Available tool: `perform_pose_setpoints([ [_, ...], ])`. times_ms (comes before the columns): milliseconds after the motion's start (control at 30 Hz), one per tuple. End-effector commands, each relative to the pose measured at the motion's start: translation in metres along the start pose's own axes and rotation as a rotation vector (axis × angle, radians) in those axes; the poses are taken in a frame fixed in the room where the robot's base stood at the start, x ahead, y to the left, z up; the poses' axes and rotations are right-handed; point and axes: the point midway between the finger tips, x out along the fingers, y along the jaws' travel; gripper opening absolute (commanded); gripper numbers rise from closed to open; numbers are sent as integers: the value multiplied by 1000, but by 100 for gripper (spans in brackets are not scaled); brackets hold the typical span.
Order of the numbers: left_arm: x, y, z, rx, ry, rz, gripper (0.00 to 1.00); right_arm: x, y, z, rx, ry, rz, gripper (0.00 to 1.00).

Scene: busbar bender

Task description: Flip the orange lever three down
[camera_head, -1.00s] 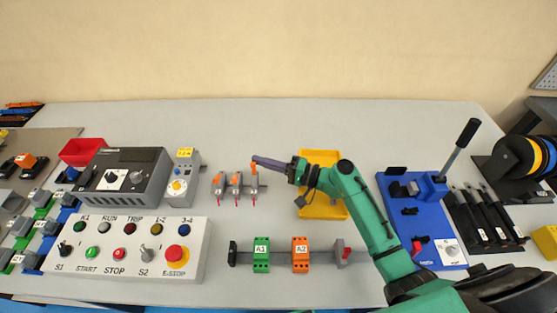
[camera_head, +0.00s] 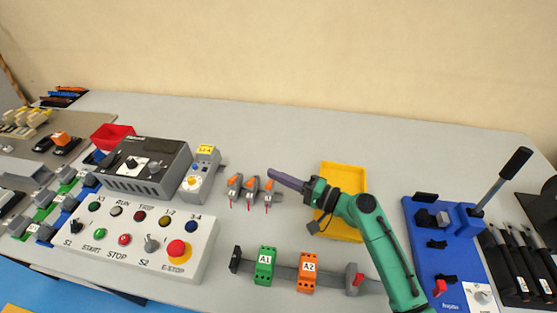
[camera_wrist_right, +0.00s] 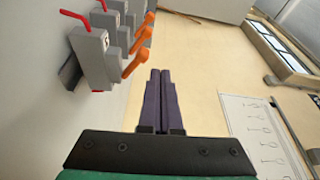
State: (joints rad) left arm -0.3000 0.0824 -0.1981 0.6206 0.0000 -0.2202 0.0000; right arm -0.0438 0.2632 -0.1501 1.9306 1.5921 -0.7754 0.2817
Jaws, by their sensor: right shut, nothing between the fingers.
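Three small grey lever units stand in a row at mid-table in the head view, each with an orange lever and a red tip at its front. The rightmost unit's orange lever (camera_head: 269,185) now leans much like the middle one (camera_head: 251,183) and the left one (camera_head: 234,181). In the right wrist view the nearest orange lever (camera_wrist_right: 136,63) sticks out toward the fingers. My right gripper (camera_head: 271,172) has its purple fingers shut and empty, just behind the rightmost unit. In the wrist view the fingers (camera_wrist_right: 160,74) appear beside the nearest lever, with a small gap. My left gripper is out of view.
A yellow tray (camera_head: 344,178) lies under my right wrist. A rail with green A1 (camera_head: 265,266) and orange A2 (camera_head: 307,272) blocks is in front. The button panel (camera_head: 140,235) is left; the blue bender (camera_head: 440,240) is right. The table behind the levers is clear.

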Motion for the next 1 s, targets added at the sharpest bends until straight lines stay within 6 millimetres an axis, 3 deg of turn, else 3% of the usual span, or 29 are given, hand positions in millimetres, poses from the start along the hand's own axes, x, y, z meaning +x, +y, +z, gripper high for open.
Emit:
perform_pose_setpoints([
  [167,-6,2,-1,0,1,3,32,1,-33,-2,-7,-2,-2,0],
  [700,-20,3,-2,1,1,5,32,4,-166,-12,-8,0,-3,0],
  [833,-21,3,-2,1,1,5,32,4,-186,-14,-4,-1,-2,0],
  [1000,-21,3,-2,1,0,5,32,5,-195,-15,-1,1,0,0],
])
